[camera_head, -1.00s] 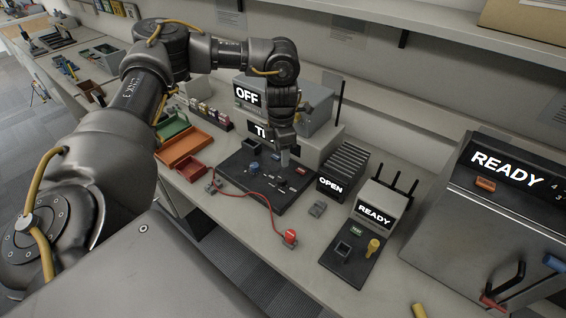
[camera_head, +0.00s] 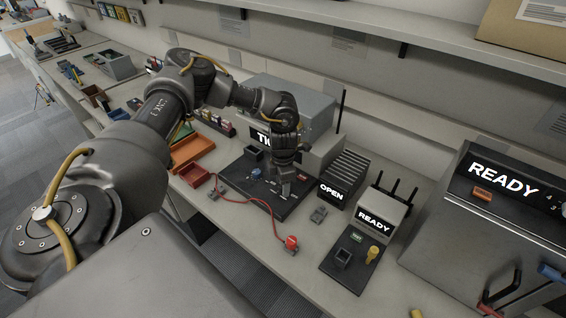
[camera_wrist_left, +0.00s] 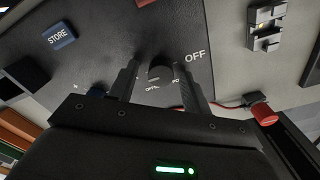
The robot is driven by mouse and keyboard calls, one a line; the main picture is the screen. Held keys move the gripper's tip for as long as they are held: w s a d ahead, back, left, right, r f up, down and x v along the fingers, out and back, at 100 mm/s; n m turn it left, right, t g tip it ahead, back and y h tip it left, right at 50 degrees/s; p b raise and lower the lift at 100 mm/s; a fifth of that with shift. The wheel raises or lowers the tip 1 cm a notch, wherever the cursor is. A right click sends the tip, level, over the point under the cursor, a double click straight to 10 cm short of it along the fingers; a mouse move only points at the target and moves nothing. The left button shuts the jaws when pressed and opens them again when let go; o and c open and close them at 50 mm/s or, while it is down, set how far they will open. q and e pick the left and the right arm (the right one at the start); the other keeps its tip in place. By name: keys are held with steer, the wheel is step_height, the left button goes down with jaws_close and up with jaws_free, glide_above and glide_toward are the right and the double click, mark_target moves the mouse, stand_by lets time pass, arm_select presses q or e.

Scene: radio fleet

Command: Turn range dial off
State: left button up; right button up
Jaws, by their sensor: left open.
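A black range dial (camera_wrist_left: 160,73) stands on a dark panel (camera_wrist_left: 105,25) with white "OFF" lettering beside it. In the left wrist view the dial sits between the two fingers of my open left gripper (camera_wrist_left: 162,82). The fingers are on either side of it, and I cannot tell whether they touch it. In the head view my left gripper (camera_head: 285,188) points down at the right part of the panel and hides the dial there. My right gripper is not in view.
A blue "STORE" button (camera_wrist_left: 59,35) is on the panel. A red-tipped lead (camera_head: 291,243) runs along the panel's front. A slotted "OPEN" rack (camera_head: 345,175) and a "READY" device (camera_head: 382,215) stand to the right. Orange (camera_head: 192,150) and red (camera_head: 194,175) trays lie left.

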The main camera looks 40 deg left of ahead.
arm_select(q)
steer(key=c, duration=1)
